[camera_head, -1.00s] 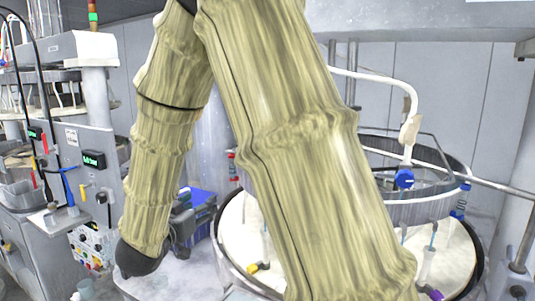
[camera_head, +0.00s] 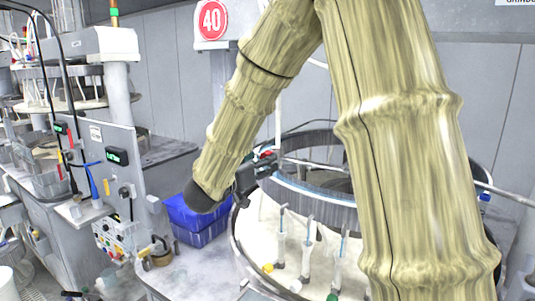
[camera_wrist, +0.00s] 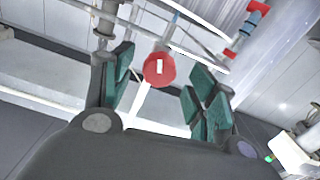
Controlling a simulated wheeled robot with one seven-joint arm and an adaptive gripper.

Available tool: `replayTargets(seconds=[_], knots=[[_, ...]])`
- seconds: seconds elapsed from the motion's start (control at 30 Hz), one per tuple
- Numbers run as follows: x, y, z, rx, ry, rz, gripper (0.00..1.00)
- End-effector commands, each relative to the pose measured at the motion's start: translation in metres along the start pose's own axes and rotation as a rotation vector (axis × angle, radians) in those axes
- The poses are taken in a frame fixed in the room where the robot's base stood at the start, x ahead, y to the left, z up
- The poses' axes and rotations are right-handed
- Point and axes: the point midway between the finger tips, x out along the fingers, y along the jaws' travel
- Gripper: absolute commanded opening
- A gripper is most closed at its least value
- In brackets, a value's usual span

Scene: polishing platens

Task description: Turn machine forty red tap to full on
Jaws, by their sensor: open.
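A round red tap knob (camera_wrist: 160,69) with a white mark shows in the wrist view, between and beyond the teal pads of my gripper (camera_wrist: 160,90). The gripper is open, a pad on either side of the knob; I cannot tell whether either touches it. In the head view my gripper (camera_head: 262,168) is dark and small at the rim of the round polishing machine. A bit of red (camera_head: 264,155) shows beside its tips. A red "40" sign (camera_head: 212,20) hangs on the post behind. My arm hides the machine's right part.
Another red fitting (camera_wrist: 240,38) is on a pipe at upper right in the wrist view. Several small taps with coloured ends stand over the pale platen (camera_head: 262,228). A blue basket (camera_head: 200,232) sits left of the machine, and a grey control cabinet (camera_head: 120,165) stands further left.

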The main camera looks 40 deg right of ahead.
Motion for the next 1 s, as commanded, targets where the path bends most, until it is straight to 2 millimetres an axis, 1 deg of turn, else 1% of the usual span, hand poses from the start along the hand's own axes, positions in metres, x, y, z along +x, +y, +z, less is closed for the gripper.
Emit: replayTargets(seconds=[0.03,0.1,0.3,0.67,0.77,0.9,0.93,1.0], knots=[[0.008,0.000,-0.003,0.000,-0.001,0.000,0.58],[0.017,0.000,-0.003,0.001,-0.002,0.001,0.58],[0.033,0.000,-0.001,0.001,-0.001,0.000,0.58],[0.036,0.000,0.000,0.001,0.000,-0.001,0.58],[0.036,0.000,0.000,0.001,0.000,-0.001,0.41],[0.036,0.000,0.000,0.001,0.000,-0.001,0.16],[0.036,0.000,0.000,0.001,0.000,-0.001,0.12],[0.036,0.000,0.000,0.001,0.000,-0.001,0.12]])
